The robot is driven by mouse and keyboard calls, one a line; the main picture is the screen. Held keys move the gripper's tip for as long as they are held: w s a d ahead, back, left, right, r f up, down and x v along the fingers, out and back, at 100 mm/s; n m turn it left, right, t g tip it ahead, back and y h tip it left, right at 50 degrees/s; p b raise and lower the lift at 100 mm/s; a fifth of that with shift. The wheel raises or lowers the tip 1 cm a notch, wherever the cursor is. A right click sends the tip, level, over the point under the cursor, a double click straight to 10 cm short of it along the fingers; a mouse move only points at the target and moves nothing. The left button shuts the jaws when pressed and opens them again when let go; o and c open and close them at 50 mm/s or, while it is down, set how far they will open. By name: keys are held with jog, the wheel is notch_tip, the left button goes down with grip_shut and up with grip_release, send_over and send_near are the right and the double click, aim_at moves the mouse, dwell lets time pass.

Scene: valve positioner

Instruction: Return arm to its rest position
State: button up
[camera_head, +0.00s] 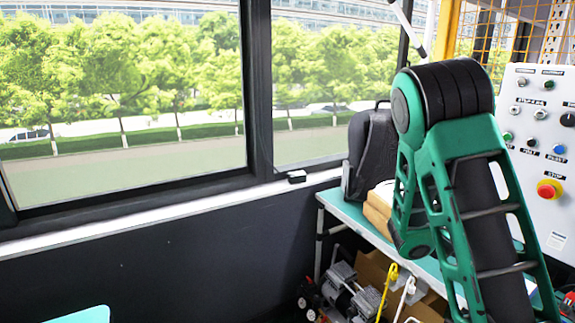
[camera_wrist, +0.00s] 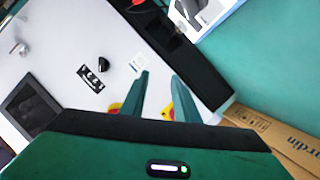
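My green and black arm (camera_head: 465,170) is bent, with a joint raised high in front of the bench at the right of the head view. My gripper is not clearly visible there. In the wrist view my gripper (camera_wrist: 160,77) has its two green fingers apart, with nothing between them. Beyond the fingers is a white control panel (camera_wrist: 70,50) with a black knob (camera_wrist: 103,64) and a dark screen (camera_wrist: 28,105). Red and yellow parts show beside both fingers, partly hidden by them.
A white panel (camera_head: 535,190) with a red stop button (camera_head: 548,189) stands at the right, close to my arm. A teal bench (camera_head: 350,215) holds a black case (camera_head: 373,150). A cardboard box (camera_wrist: 275,130) lies right of my gripper.

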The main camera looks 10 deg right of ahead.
jog(key=s+y, duration=0.1)
jog(key=s, duration=0.1)
jog(key=s+a+f+m+g+y, duration=0.1)
jog(key=s, duration=0.2)
jog(key=s+f+m+g+y, duration=0.1)
jog(key=s, duration=0.1)
jog(key=shift+s+a+f+y, duration=0.1)
jog(key=shift+s+a+y, duration=0.1)
jog(key=shift+a+y, duration=0.2)
jog(key=s+a+r+n+y, duration=0.2)
jog(key=s+a+y, duration=0.3)
jog(key=s+a, duration=0.3)
jog(key=s+a+r+n+y, duration=0.2)
jog(key=s+a+y, duration=0.3)
jog(key=a, duration=0.9)
jog(key=s, duration=0.3)
jog(key=shift+r+y, duration=0.35)
jog(key=shift+y, duration=0.05)
